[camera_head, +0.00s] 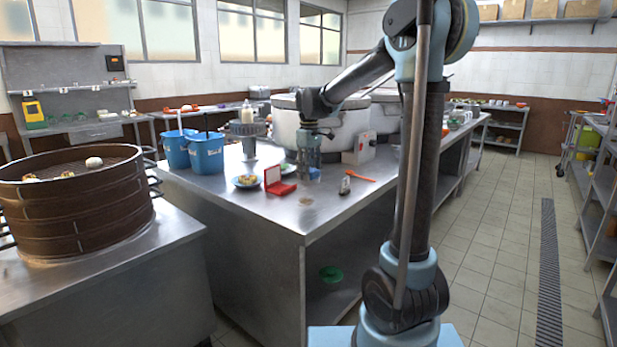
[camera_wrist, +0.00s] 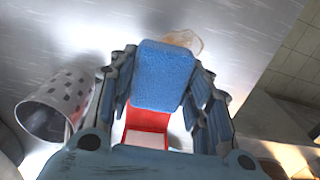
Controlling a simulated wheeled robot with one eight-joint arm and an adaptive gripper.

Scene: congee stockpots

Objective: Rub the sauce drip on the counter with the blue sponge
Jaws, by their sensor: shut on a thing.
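My gripper (camera_head: 308,160) is over the steel counter (camera_head: 240,215), pointing down. In the wrist view my gripper (camera_wrist: 160,88) is shut on the blue sponge (camera_wrist: 163,75), with a finger on each side of it. The sponge shows only as a small blue patch (camera_head: 314,173) in the head view. The sauce drip (camera_head: 306,202) is a faint brownish smear on the counter, nearer the front edge than my gripper. In the wrist view the drip (camera_wrist: 187,40) shows just beyond the sponge, which partly hides it. I cannot tell whether the sponge touches the counter.
An open red box (camera_head: 279,184) and a plate of food (camera_head: 246,182) stand left of my gripper. An orange spoon (camera_head: 360,176) and a small upright item (camera_head: 345,184) lie to the right. Blue buckets (camera_head: 206,153) and large stockpots (camera_head: 345,125) stand behind. The front counter is mostly clear.

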